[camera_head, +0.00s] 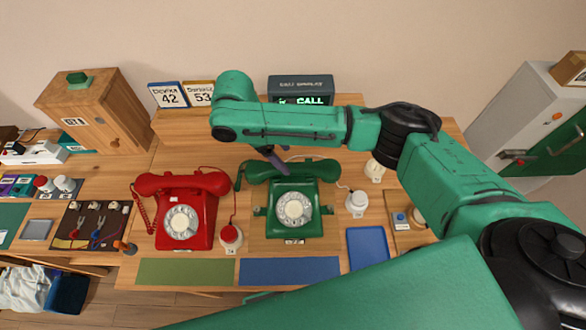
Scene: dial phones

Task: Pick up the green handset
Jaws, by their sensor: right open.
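The green dial phone (312,222) stands on the wooden table in the middle of the view. Its green handset (318,170) lies across the top of the phone on its cradle. My right arm comes in from the right and bends down above the phone. My right gripper (276,161) is open and close over the left half of the handset, covering part of it. I cannot tell whether the fingers touch it. My left gripper is not in view.
A red dial phone (183,210) with its handset on stands to the left. Small white-topped items (356,203) stand right of the green phone, near a blue tray (367,248). A call display (300,88) stands behind. Green and blue mats lie in front.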

